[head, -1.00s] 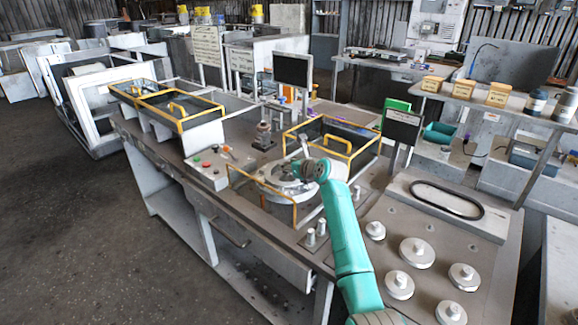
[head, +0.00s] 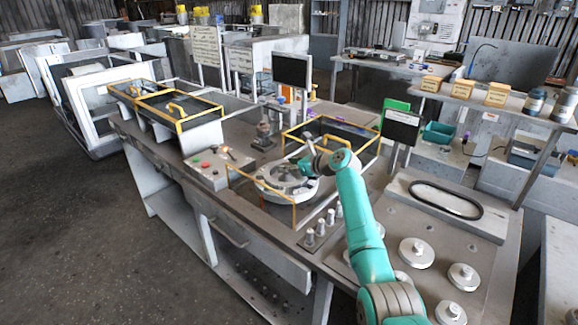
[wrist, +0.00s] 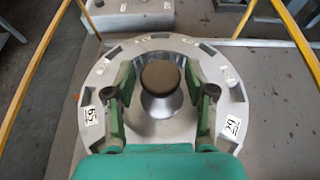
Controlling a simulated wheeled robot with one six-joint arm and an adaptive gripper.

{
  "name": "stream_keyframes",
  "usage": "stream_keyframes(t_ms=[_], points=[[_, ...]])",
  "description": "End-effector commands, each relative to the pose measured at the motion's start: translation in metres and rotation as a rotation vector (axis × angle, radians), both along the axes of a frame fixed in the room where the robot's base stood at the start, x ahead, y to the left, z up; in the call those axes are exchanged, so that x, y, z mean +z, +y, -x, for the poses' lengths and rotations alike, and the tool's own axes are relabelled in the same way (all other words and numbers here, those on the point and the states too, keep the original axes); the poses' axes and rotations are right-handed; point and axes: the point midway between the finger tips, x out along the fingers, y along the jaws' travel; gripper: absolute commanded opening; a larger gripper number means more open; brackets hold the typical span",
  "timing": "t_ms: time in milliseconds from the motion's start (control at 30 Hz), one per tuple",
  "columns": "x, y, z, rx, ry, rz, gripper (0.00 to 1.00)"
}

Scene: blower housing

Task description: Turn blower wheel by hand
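The blower wheel (head: 268,187) is a pale grey ring on the bench inside a yellow rail frame. In the wrist view the wheel (wrist: 95,115) shows slots and small numbered labels around its rim. A knob-like hub (wrist: 160,76) with a dark top and shiny flared base stands at its centre. My gripper (wrist: 160,78) is open above the wheel, with one green finger on each side of the hub. Gaps show between the fingers and the hub; whether a tip touches it I cannot tell. In the head view my gripper (head: 308,163) partly covers the wheel.
Yellow rails (head: 232,176) stand close around the wheel. A control box (head: 215,168) with coloured buttons is to the left, and a dark-topped tray (head: 330,135) is behind. Several small pegs (head: 321,227) and round discs (head: 416,252) are at the front right.

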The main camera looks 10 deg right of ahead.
Motion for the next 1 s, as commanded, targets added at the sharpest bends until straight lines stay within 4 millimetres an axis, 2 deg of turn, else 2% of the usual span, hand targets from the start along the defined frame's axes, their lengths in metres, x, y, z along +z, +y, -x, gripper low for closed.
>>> stream_keyframes(t_ms=[467,667,1000], points=[[0.003,-0.006,0.006,-0.001,-0.001,0.0,0.67],[0.014,-0.022,0.026,-0.004,-0.003,0.0,0.67],[0.037,-0.057,0.072,-0.002,-0.001,0.0,0.67]])
